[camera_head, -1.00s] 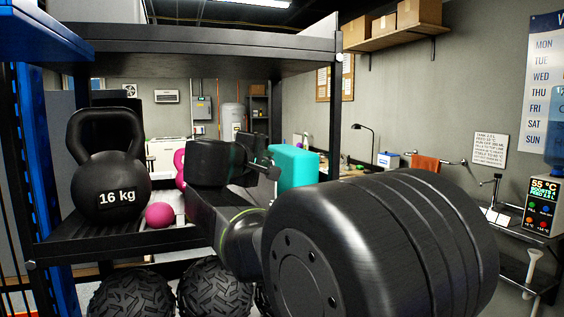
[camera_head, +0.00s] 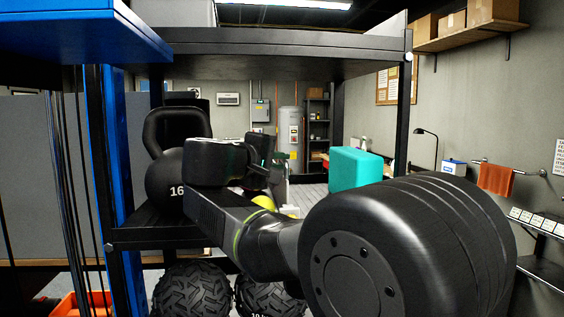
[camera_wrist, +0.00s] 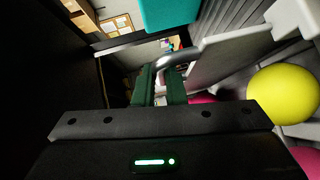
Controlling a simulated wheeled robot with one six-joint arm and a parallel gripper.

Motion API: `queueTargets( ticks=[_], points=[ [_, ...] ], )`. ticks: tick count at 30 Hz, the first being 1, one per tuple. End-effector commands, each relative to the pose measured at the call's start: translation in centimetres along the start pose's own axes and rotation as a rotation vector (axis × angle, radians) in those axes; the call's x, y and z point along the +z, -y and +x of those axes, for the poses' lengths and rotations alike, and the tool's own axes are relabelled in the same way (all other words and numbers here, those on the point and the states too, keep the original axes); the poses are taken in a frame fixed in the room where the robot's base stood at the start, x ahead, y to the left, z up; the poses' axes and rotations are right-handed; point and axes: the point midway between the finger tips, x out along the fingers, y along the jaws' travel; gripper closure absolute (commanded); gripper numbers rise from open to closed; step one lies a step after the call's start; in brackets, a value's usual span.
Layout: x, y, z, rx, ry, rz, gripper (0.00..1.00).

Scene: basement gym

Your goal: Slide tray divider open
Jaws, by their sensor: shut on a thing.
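My gripper (camera_wrist: 160,86) shows two dark green fingers in the wrist view, shut on the curved metal handle (camera_wrist: 180,60) of the tray divider. The divider is a pale grey panel (camera_wrist: 232,55) that runs off to the right from the handle. A yellow ball (camera_wrist: 284,95) lies beside the panel, and pink balls (camera_wrist: 205,98) show partly below it. In the head view my gripper (camera_head: 276,170) is at shelf height, and my arm hides most of the tray. The yellow ball (camera_head: 264,202) peeks out behind my arm.
A black kettlebell (camera_head: 168,178) stands on the black shelf (camera_head: 150,236), left of my wrist. A teal block (camera_head: 356,167) is right of my gripper. A shelf board (camera_head: 270,66) runs overhead, with a post (camera_head: 403,120) at right. Treaded tyres (camera_head: 192,290) sit below.

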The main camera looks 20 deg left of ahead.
Motion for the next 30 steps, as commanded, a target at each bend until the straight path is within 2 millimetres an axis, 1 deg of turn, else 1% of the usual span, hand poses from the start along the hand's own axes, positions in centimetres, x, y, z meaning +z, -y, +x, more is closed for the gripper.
queueTargets(
  ticks=[1,2,3,5,14,17,20,23,30],
  points=[
    [0.0,0.1,0.0,-0.002,0.001,-0.001,1.00],
    [0.0,0.1,0.0,-0.002,0.001,-0.001,0.88],
    [0.0,0.1,0.0,-0.002,0.001,-0.001,0.80],
    [0.0,0.1,0.0,-0.001,0.001,-0.001,0.68],
    [0.0,0.0,0.0,-0.001,0.000,0.000,0.68],
    [0.0,0.0,-0.6,0.000,-0.001,0.000,0.68],
    [0.0,0.1,-1.8,0.000,-0.004,0.001,0.68],
    [-0.1,0.1,-3.5,-0.001,-0.005,0.000,0.68],
    [-0.1,0.1,-8.2,-0.001,-0.005,0.001,0.68]
  ],
)
